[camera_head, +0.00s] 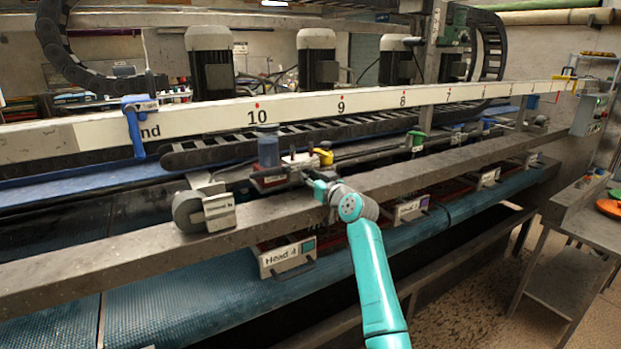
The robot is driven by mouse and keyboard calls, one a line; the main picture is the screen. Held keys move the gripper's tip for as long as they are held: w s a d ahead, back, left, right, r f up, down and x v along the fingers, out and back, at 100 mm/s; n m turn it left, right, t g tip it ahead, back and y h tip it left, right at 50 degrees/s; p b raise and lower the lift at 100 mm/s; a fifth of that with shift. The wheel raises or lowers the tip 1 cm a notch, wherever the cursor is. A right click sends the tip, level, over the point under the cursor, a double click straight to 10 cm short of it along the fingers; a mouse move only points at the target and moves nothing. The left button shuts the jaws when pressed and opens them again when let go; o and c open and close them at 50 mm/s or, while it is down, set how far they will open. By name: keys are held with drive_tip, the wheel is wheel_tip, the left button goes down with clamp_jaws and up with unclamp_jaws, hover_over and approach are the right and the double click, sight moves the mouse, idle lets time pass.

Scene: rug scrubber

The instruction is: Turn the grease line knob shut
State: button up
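No knob in view carries a readable grease line label, so I cannot tell for sure which one it is. A yellow knob-like part (325,153) sits on the machine rail near the middle of the camera_head view. A green one (416,138) sits farther right along the same line. My teal arm reaches up from the bottom right, and my gripper (300,172) is just left of and below the yellow part. The gripper is small and blends with dark machine parts. Its fingers, and any contact, cannot be made out.
A blue-grey cylinder (268,148) stands left of my gripper. A long grey beam (405,179) runs under my wrist. A box marked Head 4 (287,257) hangs below it. A white numbered rail (300,107) crosses behind. A metal side table (590,224) stands at right.

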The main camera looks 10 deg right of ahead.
drive_tip(key=shift+m, duration=0.8)
clamp_jaws()
drive_tip(key=o, duration=1)
unclamp_jaws()
drive_tip(key=v, duration=1.2)
